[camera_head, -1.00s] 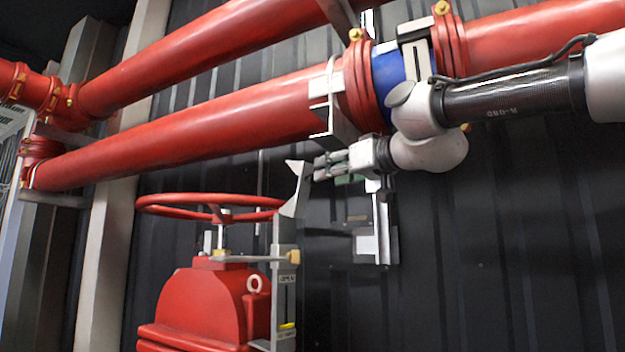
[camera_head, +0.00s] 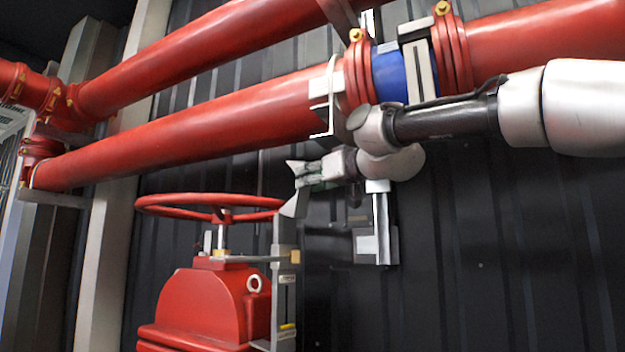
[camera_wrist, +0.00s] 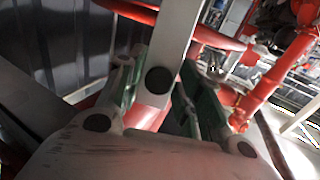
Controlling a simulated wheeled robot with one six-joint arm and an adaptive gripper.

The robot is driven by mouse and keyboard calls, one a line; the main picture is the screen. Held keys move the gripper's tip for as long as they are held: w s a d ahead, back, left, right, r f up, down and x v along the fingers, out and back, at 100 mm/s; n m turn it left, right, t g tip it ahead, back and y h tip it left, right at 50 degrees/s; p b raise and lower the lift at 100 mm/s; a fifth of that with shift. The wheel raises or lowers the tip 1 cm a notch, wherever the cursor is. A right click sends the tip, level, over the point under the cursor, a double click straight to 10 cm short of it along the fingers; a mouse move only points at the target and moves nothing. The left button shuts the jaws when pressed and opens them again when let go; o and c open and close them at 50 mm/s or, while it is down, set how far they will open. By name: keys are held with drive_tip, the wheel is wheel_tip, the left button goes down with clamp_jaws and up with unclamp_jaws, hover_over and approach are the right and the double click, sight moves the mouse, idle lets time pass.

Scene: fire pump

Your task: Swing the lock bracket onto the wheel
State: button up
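The red wheel (camera_head: 210,205) lies flat above the red valve body (camera_head: 205,305). The grey lock bracket (camera_head: 296,195) stands upright at the wheel's right side, with its flared top next to the rim. I cannot tell whether it touches the rim. My gripper (camera_head: 309,173) is at the bracket's top, coming from the right. In the wrist view, my green-padded fingers (camera_wrist: 160,98) are apart, and the grey bar of the bracket (camera_wrist: 180,28) shows between them. I see no firm closure on it. Part of the bracket's top is hidden behind my fingers in the head view.
A large red pipe (camera_head: 190,130) with a blue section (camera_head: 389,76) runs above my gripper and close to my arm. A grey wall support (camera_head: 382,230) stands below my wrist. The dark ribbed wall (camera_head: 500,260) is behind, with free room at the lower right.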

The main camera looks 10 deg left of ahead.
clamp_jaws()
drive_tip(key=shift+w+a+r, duration=0.15)
drive_tip(key=shift+a+r, duration=0.05)
drive_tip(key=shift+r, duration=0.05)
drive_tip(key=shift+w+a+r+g+h, duration=0.2)
drive_tip(key=shift+r+g+h, duration=0.15)
drive_tip(key=shift+g+h, duration=0.2)
drive_tip(key=o, duration=0.6)
unclamp_jaws()
drive_tip(key=shift+d, duration=0.1)
drive_tip(key=shift+c, duration=0.2)
drive_tip(key=v, duration=1.2)
